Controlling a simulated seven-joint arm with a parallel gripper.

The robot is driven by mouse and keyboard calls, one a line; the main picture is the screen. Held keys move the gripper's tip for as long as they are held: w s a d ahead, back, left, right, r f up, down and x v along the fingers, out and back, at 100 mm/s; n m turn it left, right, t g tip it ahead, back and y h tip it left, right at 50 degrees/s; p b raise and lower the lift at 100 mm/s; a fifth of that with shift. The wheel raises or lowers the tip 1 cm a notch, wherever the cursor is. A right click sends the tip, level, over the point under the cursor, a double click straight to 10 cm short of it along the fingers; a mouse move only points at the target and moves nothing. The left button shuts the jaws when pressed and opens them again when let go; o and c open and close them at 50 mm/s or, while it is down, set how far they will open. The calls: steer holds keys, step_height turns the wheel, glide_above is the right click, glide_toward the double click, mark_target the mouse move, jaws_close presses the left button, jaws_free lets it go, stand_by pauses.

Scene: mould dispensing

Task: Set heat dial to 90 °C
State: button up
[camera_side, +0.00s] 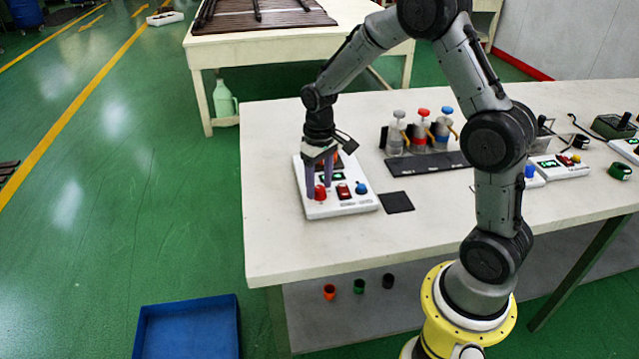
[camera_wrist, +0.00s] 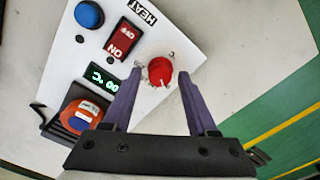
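The white heat panel (camera_side: 347,207) lies near the left end of the table; its HEAT label shows upside down in the wrist view (camera_wrist: 141,12). Its red dial (camera_wrist: 160,71) has a white pointer mark; the dial also shows in the side view (camera_side: 320,193). My gripper (camera_wrist: 160,75) points down over the panel with its purple fingers on either side of the red dial. It is open, with small gaps seen between fingers and dial. The green display (camera_wrist: 104,79) seems to read zeros and a C, upside down.
The panel also bears a blue knob (camera_wrist: 89,14), a red ON/OFF switch (camera_wrist: 123,39) and a red and blue part (camera_wrist: 82,115). Right of it lies a black square pad (camera_side: 397,202). Dispenser bottles (camera_side: 420,135) stand behind. The table front is clear.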

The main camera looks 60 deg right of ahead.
steer(key=shift+o, duration=0.2)
step_height(320, 180, up, 14)
stand_by(0.6)
steer(key=shift+f, duration=0.15)
step_height(320, 180, up, 7)
steer(key=t, duration=0.2)
glide_above(318, 189)
steer(key=s+a, duration=0.3)
steer(key=s, duration=0.1)
steer(key=s+a+r+n+t, duration=0.1)
steer(key=s+a+r, duration=0.2)
steer(key=s, duration=0.3)
steer(key=s+a+f+t, duration=0.1)
steer(key=s+f, duration=0.2)
steer(key=s, duration=0.3)
steer(key=s+a+f+n+t, duration=0.1)
steer(key=s+f, duration=0.2)
steer(key=s, duration=0.3)
steer(key=shift+s+a+t, duration=0.2)
steer(key=shift+s+t, duration=0.1)
